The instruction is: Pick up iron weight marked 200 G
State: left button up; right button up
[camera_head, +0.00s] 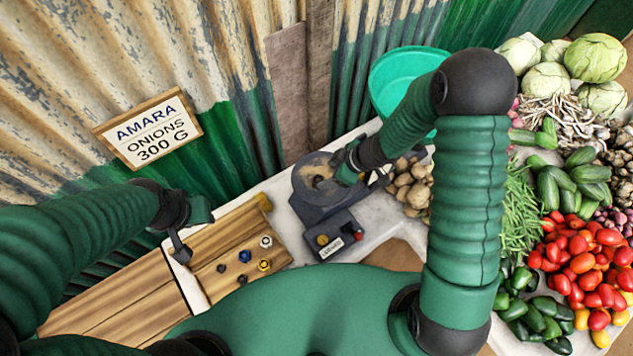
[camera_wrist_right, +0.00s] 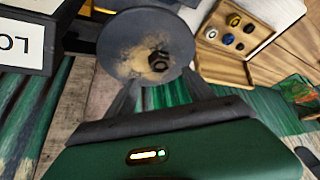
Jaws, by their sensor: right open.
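A dark hexagonal iron weight (camera_wrist_right: 159,62) sits on the dusty round scale pan (camera_wrist_right: 128,38) in the right wrist view. Its marking cannot be read. My right gripper (camera_wrist_right: 160,88) is open, its two fingers apart at the pan's near edge with the weight beyond them. In the head view the right gripper (camera_head: 340,168) is over the scale pan (camera_head: 309,174) and hides part of it. Several small weights, one yellow (camera_head: 264,265) and one white (camera_head: 266,241), stand on the wooden tray (camera_head: 225,238); no 200 G mark is legible. My left gripper (camera_head: 181,250) is beside the tray's left end.
The dark scale body (camera_head: 335,237) stands below the pan. Potatoes (camera_head: 410,190) and a teal basin (camera_head: 395,75) are close to its right and behind. Vegetables fill the right side. An onion price sign (camera_head: 148,130) hangs on the corrugated wall.

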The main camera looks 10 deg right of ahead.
aim_at(319, 179)
jog(key=x, duration=0.3)
jog(key=b+x, duration=0.1)
jog(key=x, duration=0.1)
jog(key=shift+s+d+f, duration=0.15)
jog(key=shift+f, duration=0.5)
jog(key=shift+a, duration=0.25)
jog(key=shift+a, duration=0.1)
jog(key=c, duration=0.7)
grip_shut()
